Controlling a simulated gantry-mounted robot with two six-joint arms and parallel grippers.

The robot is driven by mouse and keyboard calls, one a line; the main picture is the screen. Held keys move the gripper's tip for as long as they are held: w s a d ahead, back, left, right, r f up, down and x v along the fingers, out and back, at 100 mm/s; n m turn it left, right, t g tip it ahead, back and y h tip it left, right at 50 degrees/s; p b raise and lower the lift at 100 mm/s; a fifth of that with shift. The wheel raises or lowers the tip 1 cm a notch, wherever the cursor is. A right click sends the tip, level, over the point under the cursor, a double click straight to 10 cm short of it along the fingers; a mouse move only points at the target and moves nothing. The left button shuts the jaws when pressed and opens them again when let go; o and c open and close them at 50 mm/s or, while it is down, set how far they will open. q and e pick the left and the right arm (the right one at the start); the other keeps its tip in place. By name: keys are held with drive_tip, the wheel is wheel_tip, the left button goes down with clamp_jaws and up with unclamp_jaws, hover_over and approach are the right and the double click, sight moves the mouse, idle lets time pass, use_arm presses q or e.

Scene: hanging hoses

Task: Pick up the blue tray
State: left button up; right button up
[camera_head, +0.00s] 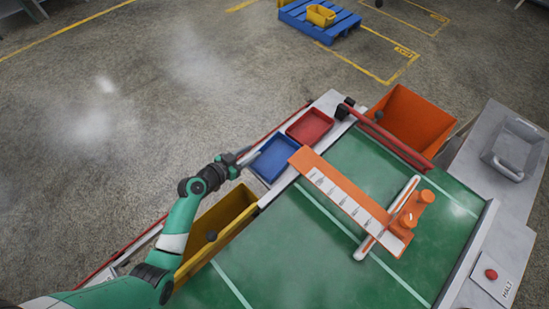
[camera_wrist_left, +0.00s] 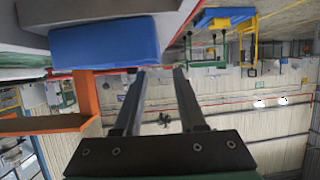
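The blue tray (camera_head: 275,159) lies flat on the pale ledge along the left side of the green table, next to a red tray. My left gripper (camera_head: 254,157) is at the tray's left edge, with its fingers pointing toward it. In the left wrist view the blue tray (camera_wrist_left: 105,43) fills the upper left, close to the fingertips. The left gripper's two fingers (camera_wrist_left: 160,76) stand apart with a clear gap and nothing held between them. Whether a finger touches the tray rim cannot be told. My right gripper is in neither view.
The red tray (camera_head: 310,126) sits just beyond the blue one. An orange bin (camera_head: 412,121) is at the far end. An orange board (camera_head: 345,190) lies across the green table (camera_head: 300,255). Open floor lies left.

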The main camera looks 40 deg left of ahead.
sight(275, 157)
use_arm(q)
drive_tip(key=b+x, duration=0.1)
drive_tip(key=x, duration=0.3)
drive_tip(key=shift+w+d+f, duration=0.1)
drive_tip(key=shift+w+f, duration=0.2)
clamp_jaws()
idle(1.1)
